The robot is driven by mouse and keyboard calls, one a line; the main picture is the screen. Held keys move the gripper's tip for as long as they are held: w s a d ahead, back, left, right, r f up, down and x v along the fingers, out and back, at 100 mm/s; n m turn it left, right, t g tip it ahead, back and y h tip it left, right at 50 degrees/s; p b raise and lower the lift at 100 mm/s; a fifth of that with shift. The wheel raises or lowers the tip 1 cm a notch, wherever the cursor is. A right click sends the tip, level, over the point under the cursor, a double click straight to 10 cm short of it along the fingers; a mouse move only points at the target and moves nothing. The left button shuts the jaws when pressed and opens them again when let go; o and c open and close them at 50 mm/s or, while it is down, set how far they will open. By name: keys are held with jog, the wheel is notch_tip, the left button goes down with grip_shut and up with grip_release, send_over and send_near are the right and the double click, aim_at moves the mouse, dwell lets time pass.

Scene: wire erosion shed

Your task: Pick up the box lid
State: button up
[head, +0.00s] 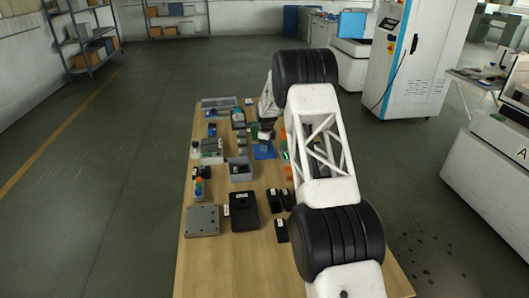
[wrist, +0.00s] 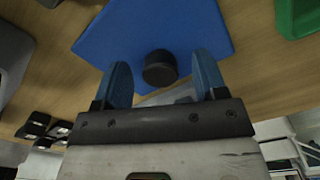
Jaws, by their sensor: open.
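A flat blue plate with a round black knob, which looks like the box lid (wrist: 190,25), lies on the wooden table in the wrist view. In the head view the blue lid (head: 265,152) shows near the table's middle, partly hidden by my arm. My gripper (wrist: 160,62) is open, with one blue finger on each side of the black knob (wrist: 160,68). The fingers look apart from the knob, with a gap on both sides. I cannot tell how high the fingertips are above the plate. Nothing is held.
A green bin (wrist: 300,15) is right of the lid in the wrist view. A grey open box (head: 240,170) stands left of and nearer than the lid. Several black blocks (head: 280,200), a black case (head: 243,211) and a grey plate (head: 203,220) lie on the table (head: 225,270). Its near end is clear.

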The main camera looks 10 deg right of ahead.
dwell(0.4)
jog(key=c, duration=1)
jog(key=shift+c, duration=0.2)
jog(key=shift+r, duration=0.2)
jog(key=shift+r, duration=1.6)
jog(key=s, duration=0.5)
jog(key=s+r, duration=0.1)
jog(key=s, duration=1)
jog(key=shift+a+r, duration=0.15)
jog(key=shift+r, duration=0.1)
jog(key=a+r, duration=0.6)
jog(key=a, duration=0.7)
jog(key=shift+w+r, duration=0.35)
jog(key=shift+w, duration=0.1)
